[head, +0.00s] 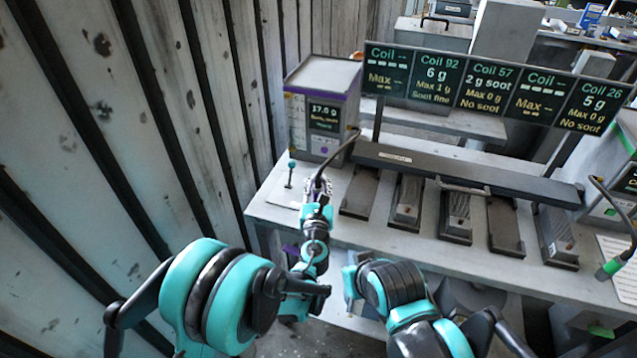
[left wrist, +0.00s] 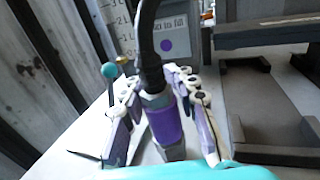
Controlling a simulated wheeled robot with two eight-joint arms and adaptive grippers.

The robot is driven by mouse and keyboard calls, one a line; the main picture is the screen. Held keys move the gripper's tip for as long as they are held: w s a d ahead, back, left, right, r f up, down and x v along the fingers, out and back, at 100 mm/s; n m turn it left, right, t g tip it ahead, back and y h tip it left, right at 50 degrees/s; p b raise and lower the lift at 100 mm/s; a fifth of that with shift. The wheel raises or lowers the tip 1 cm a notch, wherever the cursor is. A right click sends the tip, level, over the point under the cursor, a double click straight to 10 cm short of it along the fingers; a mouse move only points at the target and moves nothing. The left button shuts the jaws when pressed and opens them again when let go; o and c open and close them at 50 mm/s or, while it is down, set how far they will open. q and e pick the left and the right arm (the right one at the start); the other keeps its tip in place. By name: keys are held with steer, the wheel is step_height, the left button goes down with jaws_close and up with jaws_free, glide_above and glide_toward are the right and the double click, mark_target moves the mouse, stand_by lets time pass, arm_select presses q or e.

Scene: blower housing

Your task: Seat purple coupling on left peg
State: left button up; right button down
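The purple coupling (left wrist: 165,126) is on the end of a black hose, with grey metal above and below its purple sleeve. It stands roughly upright between the two fingers of my left gripper (left wrist: 160,92), which look closed against its sides. In the head view my left gripper (head: 318,186) is over the left end of the bench, in front of the grey machine, and mostly hides the coupling. I cannot make out a left peg under the coupling; its lower end is partly hidden by my wrist. My right arm is folded low in the head view, its gripper not visible.
A grey machine (head: 322,105) with a display stands behind the gripper. A teal-knobbed lever (head: 290,173) stands close at its left. Several trays with grey blocks line the bench (head: 385,235). A green-banded coupling (head: 609,269) is at the far right. A plank wall borders the left.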

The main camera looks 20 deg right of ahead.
arm_select(q)
steer(key=shift+o, duration=0.8)
steer(key=shift+s, duration=0.1)
steer(key=v, duration=0.7)
steer(key=shift+s+a, duration=0.15)
